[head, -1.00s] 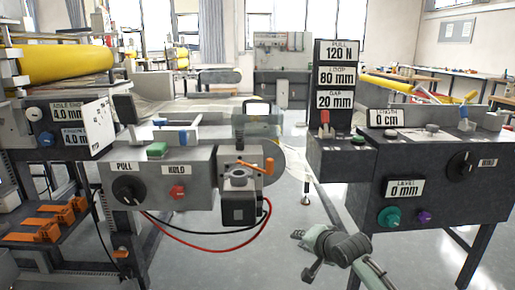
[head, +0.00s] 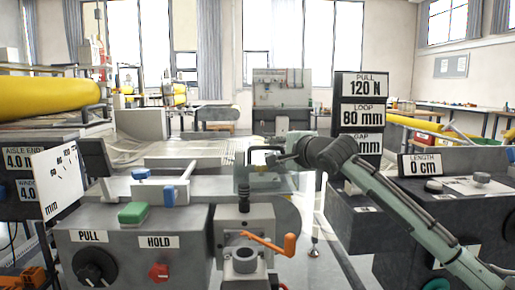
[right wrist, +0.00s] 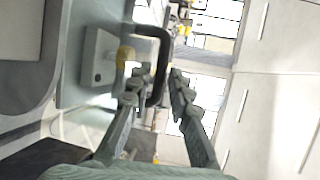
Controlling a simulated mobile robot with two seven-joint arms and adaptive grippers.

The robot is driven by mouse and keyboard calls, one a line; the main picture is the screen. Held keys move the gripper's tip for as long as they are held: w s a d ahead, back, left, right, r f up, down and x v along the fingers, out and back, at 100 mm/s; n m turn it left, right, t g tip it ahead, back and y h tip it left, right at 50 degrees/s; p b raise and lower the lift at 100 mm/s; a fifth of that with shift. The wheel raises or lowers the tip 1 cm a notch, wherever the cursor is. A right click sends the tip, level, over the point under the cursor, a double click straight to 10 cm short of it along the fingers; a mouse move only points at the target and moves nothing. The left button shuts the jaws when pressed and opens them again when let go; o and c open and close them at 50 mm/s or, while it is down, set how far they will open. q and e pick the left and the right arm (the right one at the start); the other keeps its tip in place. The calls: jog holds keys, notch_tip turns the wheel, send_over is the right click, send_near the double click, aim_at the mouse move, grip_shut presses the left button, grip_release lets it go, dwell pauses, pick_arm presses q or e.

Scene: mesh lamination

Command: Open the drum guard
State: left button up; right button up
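The drum guard (head: 243,181) is a clear, faintly green panel in the middle of the head view, behind the grey block with the orange crank. A black loop handle (head: 255,149) stands at its top edge. My right gripper (head: 281,160) reaches in from the right to just beside this handle. In the right wrist view my right gripper (right wrist: 155,86) has its two fingers apart, with the black handle (right wrist: 163,50) passing between them. I cannot tell whether a finger touches the handle. My left gripper is not in view.
An orange crank (head: 275,242) sticks out in front of the guard. A green block (head: 133,213) and the PULL and HOLD panel are at left. The dark sign column (head: 361,85) and the LENGTH console (head: 440,163) stand close to my right arm.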

aim_at(260, 159)
jog(key=x, duration=0.7)
jog(key=shift+p, duration=0.3)
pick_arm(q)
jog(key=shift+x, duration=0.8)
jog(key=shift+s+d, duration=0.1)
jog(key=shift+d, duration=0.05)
pick_arm(e)
grip_shut()
